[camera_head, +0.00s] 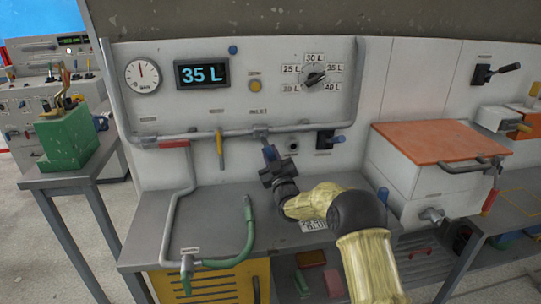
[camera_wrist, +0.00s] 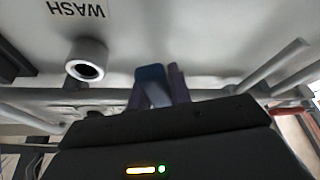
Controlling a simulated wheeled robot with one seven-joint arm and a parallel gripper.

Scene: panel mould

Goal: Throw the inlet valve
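The inlet valve (camera_head: 260,131) sits on the horizontal grey pipe, under a small label that seems to read INLET. Its blue lever (camera_head: 268,150) hangs down from the pipe. My gripper (camera_head: 271,160) is at this lever, reaching up from below right. In the wrist view the blue lever (camera_wrist: 151,75) stands close at the fingers, with a dark purple finger-like part beside it on the right. The gripper body hides the finger bases, so I cannot tell whether they are closed on the lever.
The display (camera_head: 202,73) reads 35 L. A green hose (camera_head: 247,235) lies on the bench (camera_head: 155,222).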

